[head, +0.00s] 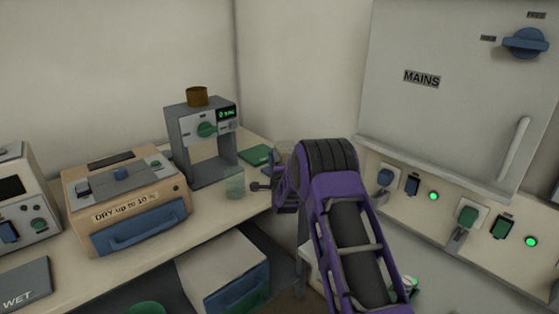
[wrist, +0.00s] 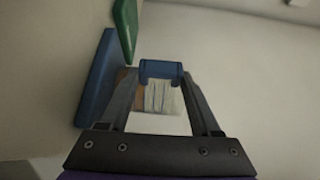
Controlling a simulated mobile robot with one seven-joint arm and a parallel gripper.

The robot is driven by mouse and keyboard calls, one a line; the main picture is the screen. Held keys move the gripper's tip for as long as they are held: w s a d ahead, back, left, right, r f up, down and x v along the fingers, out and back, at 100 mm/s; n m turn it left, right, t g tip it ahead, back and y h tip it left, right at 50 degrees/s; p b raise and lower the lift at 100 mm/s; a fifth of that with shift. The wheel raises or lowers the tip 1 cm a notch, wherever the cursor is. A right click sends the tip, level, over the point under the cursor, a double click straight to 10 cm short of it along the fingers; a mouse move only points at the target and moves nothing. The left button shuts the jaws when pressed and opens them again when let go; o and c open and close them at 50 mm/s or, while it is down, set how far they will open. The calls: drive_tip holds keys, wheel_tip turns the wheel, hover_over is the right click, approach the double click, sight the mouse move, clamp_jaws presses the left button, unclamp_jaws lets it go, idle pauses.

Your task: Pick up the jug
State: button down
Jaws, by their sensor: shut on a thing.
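My gripper (wrist: 162,82) is shut in the wrist view, with a blue piece (wrist: 162,69) between its fingertips. A pale, ribbed patch shows just below the blue piece, between the fingers. I cannot tell for sure whether these are parts of the jug. In the head view my purple arm reaches to the counter's right end and mostly hides the fingers. A small clear, greenish vessel (head: 235,185), perhaps the jug, stands upright on the counter just left of the gripper, in front of the grey machine.
The grey machine (head: 196,139) with a green dial stands behind. A green pad (head: 256,155) lies right of it. A tan box (head: 125,199) with a blue handle is left. The wall panel (head: 456,95) with plugs is right of my arm.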

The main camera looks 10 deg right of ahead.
wheel_tip(320, 180, up, 10)
drive_tip(key=p, duration=0.1)
drive_tip(key=c, duration=0.6)
unclamp_jaws()
clamp_jaws()
